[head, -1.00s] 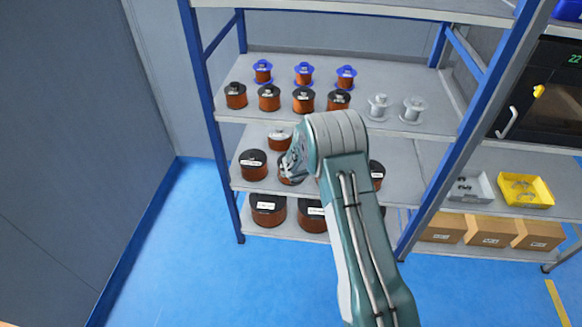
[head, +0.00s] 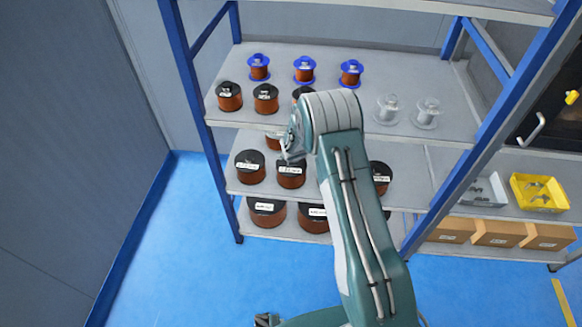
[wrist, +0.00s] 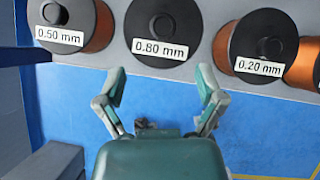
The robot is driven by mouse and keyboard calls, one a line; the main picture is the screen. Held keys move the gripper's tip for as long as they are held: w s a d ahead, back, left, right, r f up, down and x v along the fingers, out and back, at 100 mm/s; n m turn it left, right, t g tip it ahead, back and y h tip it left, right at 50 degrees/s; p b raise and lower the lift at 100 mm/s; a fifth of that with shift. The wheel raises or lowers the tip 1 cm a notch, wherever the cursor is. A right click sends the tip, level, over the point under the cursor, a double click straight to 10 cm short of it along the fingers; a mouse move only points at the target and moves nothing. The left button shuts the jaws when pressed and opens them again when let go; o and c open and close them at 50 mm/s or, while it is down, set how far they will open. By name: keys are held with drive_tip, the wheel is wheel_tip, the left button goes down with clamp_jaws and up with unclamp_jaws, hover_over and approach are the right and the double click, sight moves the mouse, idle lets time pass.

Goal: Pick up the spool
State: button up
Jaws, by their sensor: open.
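Several black-flanged copper spools stand on the rack, and the frames do not single one out. In the wrist view, spools labelled 0.50 mm (wrist: 62,25), 0.80 mm (wrist: 165,28) and 0.20 mm (wrist: 262,40) stand in a row. My gripper (wrist: 161,82) is open and empty, with its fingers apart, pointing at the 0.80 mm spool without touching it. In the head view my gripper (head: 290,150) hangs just above a front spool (head: 291,175) on the middle shelf, beside another spool (head: 250,166). My arm hides part of the shelves.
The top shelf (head: 350,128) holds blue-flanged spools (head: 304,70), smaller black spools (head: 228,97) and two clear spools (head: 427,112). Large spools (head: 267,212) stand on the bottom shelf. Blue rack posts (head: 187,80) flank the spools. A yellow tray (head: 538,193) and cardboard boxes (head: 498,234) are at right.

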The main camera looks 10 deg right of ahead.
sight(291, 171)
drive_tip(key=x, duration=0.4)
drive_tip(key=shift+w+f, duration=0.1)
drive_tip(key=shift+f, duration=0.25)
drive_tip(key=shift+x, duration=1.9)
drive_tip(key=shift+d+x, duration=0.2)
drive_tip(key=shift+x, duration=0.9)
clamp_jaws()
drive_tip(key=shift+r, duration=0.1)
